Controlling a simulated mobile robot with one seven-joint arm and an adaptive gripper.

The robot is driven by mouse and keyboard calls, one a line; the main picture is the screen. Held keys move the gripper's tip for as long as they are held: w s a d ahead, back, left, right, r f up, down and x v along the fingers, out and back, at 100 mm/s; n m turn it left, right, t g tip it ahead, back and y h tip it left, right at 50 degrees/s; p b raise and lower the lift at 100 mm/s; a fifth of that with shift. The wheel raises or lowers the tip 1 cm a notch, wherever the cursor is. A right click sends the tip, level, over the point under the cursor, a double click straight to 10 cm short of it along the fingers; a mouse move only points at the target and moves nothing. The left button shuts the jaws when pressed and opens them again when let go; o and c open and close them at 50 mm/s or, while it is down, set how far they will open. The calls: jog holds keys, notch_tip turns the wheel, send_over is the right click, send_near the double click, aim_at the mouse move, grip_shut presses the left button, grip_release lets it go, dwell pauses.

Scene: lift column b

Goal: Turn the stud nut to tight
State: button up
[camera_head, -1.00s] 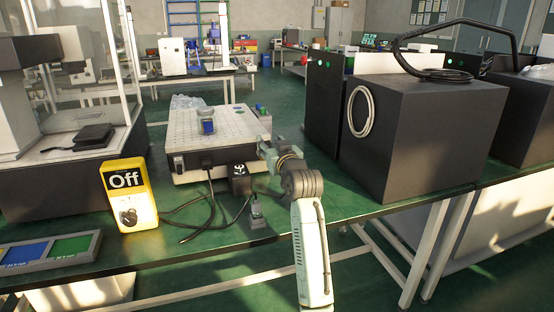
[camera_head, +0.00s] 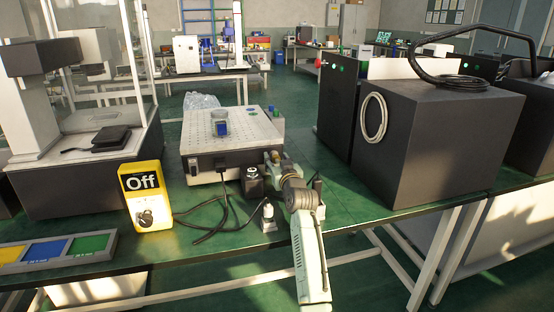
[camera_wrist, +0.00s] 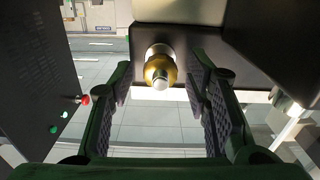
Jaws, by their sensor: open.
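A brass-coloured rounded nut with a pale round end (camera_wrist: 159,70) shows in the wrist view. It sticks out from a dark face below a light plate. My gripper (camera_wrist: 162,78) is open, with one dark ridged finger on each side of the nut. Clear gaps show between the nut and both fingers. In the head view my gripper (camera_head: 273,158) is at the front right edge of the perforated plate unit (camera_head: 233,131). The nut cannot be made out there, and the fingers are small and partly hidden by my wrist.
A black box (camera_head: 250,180) and a small grey-white fitting (camera_head: 268,213) stand near my arm, with black cables to their left. A yellow "Off" box (camera_head: 144,196) stands further left. Large black cabinets (camera_head: 440,145) stand to the right.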

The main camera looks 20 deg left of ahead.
jog(key=shift+c, duration=0.5)
grip_shut()
